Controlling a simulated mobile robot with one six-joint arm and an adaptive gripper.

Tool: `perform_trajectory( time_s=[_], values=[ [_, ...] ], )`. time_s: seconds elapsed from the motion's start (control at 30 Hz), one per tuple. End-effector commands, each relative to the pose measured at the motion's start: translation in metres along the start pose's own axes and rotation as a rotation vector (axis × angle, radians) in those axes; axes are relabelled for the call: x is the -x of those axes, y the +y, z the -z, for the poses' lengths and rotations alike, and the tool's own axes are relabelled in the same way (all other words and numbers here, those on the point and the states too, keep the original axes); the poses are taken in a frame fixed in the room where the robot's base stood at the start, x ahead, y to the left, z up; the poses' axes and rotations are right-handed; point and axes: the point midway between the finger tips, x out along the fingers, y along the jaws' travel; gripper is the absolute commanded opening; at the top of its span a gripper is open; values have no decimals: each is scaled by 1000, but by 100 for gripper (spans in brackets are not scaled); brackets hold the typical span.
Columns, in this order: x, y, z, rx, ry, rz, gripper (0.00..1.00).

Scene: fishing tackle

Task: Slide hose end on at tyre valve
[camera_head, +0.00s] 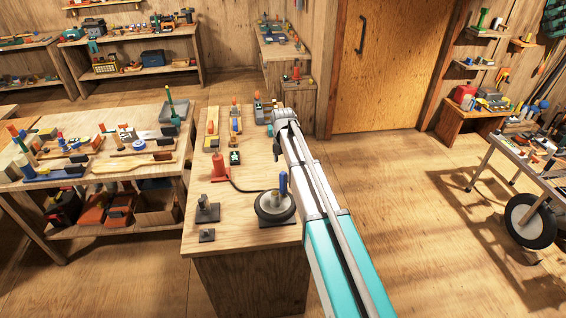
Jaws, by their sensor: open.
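A small black-tyred wheel (266,213) lies flat on a dark base at the front right of the wooden bench. An upright blue piece (283,184) stands at its far right rim; I cannot tell whether it is the hose end or part of the valve. A red pump-like body (220,170) stands to the left, and a thin dark hose (240,187) curves from it towards the wheel. The valve is too small to make out. My gripper (277,150) is open, above the bench's right side beyond the wheel, apart from it. My arm partly hides the bench's right edge.
Grey stands (207,210) sit at the bench's front left. Several small tackle items on boards (235,127) fill its far part. A cluttered table (90,150) stands close on the left. The floor (400,190) to the right is clear up to a wheeled cart (530,170).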

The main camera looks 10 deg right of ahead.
Motion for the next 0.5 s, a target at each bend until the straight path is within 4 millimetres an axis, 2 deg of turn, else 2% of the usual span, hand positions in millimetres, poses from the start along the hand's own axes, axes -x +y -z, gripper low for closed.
perform_trajectory(
  time_s=[0.03,0.17,0.5],
  values=[
    [7,0,0,0,0,0,76],
    [13,0,0,0,0,0,76],
    [15,0,0,-1,0,5,76]
  ],
)
